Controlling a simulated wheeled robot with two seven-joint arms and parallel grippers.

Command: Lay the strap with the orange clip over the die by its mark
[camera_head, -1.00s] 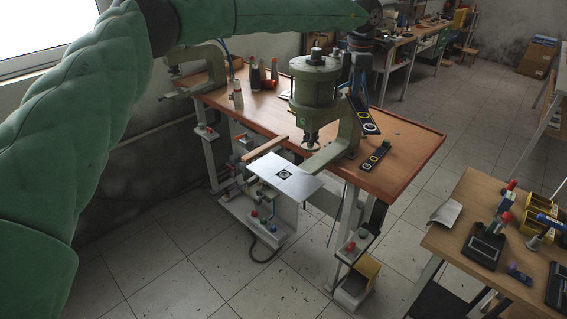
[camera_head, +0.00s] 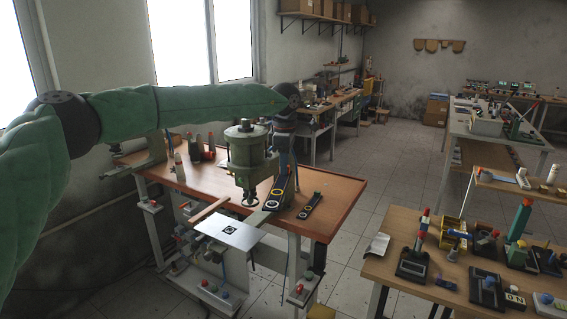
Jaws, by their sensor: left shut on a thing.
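My left arm comes in from the left, and my left gripper (camera_head: 285,160) is shut on a dark strap (camera_head: 280,187) with pale and yellow rings. It holds the strap tilted beside the green press cylinder (camera_head: 248,158). A similar, smaller dark strap (camera_head: 310,206) lies on the wooden bench to the right. I cannot make out an orange clip on either strap. A silver plate (camera_head: 216,224) with a black square mark (camera_head: 229,231) sits in front of the press, below its ram. I cannot tell the die apart there. My right gripper is not in view.
The wooden bench (camera_head: 335,195) has bare room to the right of the smaller strap. Bottles (camera_head: 195,147) stand at its back left. A wooden bar (camera_head: 208,211) juts out left of the press. A second table (camera_head: 385,270) with several devices stands at the right.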

